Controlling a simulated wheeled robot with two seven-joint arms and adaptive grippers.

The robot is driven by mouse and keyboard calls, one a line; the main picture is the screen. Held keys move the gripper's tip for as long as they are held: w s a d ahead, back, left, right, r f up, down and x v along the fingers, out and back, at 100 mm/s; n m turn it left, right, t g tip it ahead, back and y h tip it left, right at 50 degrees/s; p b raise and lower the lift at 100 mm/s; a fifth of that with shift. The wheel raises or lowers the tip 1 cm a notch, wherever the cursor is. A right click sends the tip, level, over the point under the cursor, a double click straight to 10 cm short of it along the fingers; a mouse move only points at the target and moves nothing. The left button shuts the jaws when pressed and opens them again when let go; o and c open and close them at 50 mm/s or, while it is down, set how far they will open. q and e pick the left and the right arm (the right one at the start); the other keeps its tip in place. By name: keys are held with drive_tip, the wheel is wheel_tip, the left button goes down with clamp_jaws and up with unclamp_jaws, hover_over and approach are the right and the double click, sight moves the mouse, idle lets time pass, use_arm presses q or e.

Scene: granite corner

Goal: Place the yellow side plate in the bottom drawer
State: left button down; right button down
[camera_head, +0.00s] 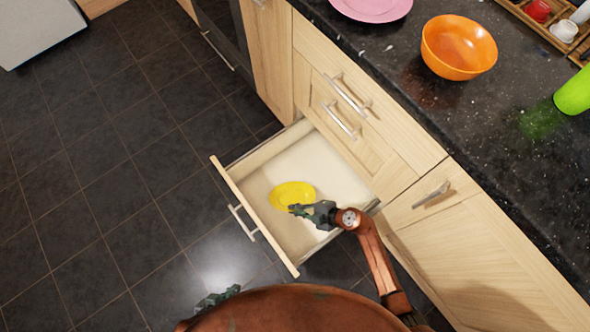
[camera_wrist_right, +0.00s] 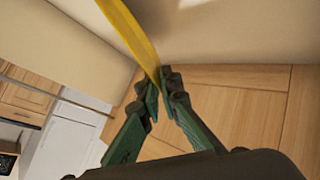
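The yellow side plate (camera_head: 292,193) is over the inside of the open bottom drawer (camera_head: 262,238). I cannot tell whether it touches the drawer floor. My right gripper (camera_head: 299,210) reaches over the drawer's right side to the plate's near rim. In the right wrist view, the fingertips (camera_wrist_right: 159,78) are closed on the edge of the yellow plate (camera_wrist_right: 132,32), which appears edge-on. My left gripper (camera_head: 220,298) shows only in part at the bottom, away from the drawer; its fingers are not clear.
The dark counter (camera_head: 400,75) holds an orange bowl (camera_head: 458,48), a pink plate (camera_head: 371,5), a green item (camera_head: 574,94) and a wooden tray (camera_head: 553,38). Two closed drawers are above the open one. Dark tiled floor (camera_head: 100,190) is clear at left.

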drive_tip(key=c, duration=2.2)
unclamp_jaws()
drive_tip(key=shift+o, duration=0.2)
